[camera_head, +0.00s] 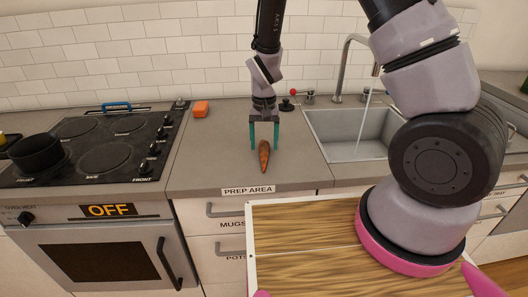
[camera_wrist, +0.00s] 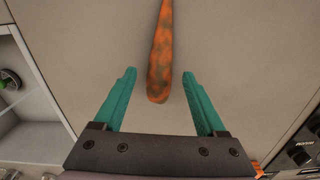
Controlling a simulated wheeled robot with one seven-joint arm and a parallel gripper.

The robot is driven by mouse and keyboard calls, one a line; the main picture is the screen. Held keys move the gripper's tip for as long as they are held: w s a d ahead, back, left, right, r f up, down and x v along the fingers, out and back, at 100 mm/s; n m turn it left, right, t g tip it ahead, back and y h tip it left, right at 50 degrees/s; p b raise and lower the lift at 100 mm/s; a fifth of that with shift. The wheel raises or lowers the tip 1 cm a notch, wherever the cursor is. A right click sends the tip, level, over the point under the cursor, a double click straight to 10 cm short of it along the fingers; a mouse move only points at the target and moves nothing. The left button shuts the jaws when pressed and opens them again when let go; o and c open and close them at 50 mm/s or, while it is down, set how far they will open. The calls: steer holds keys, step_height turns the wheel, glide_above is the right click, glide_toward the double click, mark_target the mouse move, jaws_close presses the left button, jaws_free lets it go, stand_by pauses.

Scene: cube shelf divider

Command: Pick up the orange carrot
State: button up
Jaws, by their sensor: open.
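The orange carrot (camera_head: 264,156) lies on the grey counter between the stove and the sink, with brownish patches on its skin. In the wrist view the carrot (camera_wrist: 161,52) points away from me, its thick end just ahead of and between the two fingers. My gripper (camera_head: 264,147) has teal fingers and is above the counter at the carrot. In the wrist view my gripper (camera_wrist: 158,85) is open, with one finger on each side and a gap to the carrot. I cannot tell its exact height above the carrot.
A black stove (camera_head: 88,148) with a pan (camera_head: 37,153) is at the left. A sink (camera_head: 345,148) with running water is at the right. The counter around the carrot is clear.

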steer(key=shift+f, duration=0.9)
jaws_close()
